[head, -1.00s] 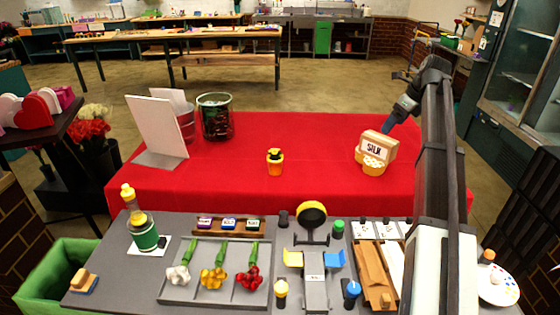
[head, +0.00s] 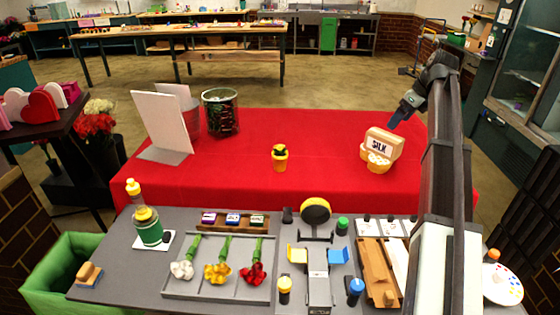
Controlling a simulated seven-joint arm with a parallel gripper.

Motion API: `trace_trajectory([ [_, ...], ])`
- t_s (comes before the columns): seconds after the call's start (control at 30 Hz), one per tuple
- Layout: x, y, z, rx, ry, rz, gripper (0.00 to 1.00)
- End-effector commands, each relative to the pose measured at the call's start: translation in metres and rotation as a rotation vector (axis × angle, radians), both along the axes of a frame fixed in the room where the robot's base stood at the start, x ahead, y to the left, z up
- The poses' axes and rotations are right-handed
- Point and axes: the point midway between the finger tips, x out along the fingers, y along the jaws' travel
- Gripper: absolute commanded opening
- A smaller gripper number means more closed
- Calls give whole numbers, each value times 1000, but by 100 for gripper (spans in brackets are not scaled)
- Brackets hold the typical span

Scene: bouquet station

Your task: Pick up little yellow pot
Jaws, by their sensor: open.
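The little yellow pot (head: 280,163) stands upright on the red-covered table (head: 240,190), near its middle, with something dark and yellow in its top. My gripper (head: 398,118) is at the right over the red table, above and behind the box marked SILK. It is small and dark in this view, open, and well to the right of the pot, not touching it. My arm comes down the right side of the picture.
The SILK box (head: 384,143) sits with yellow round pieces (head: 378,164) at the table's right. A white panel (head: 160,122) and a dark green bin (head: 221,112) stand at the left. Nearer is a grey workbench (head: 190,220) with flowers, bottles and tools. Red cloth around the pot is clear.

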Motion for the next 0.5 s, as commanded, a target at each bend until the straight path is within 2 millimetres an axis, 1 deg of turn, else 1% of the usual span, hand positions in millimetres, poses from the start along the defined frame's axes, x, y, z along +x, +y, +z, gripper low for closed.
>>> trace_trajectory([
  [0.27,2,-1,48,0,-1,0,88],
  [0.33,-4,17,38,34,-35,27,88],
  [0.5,-7,59,27,128,-132,94,88],
])
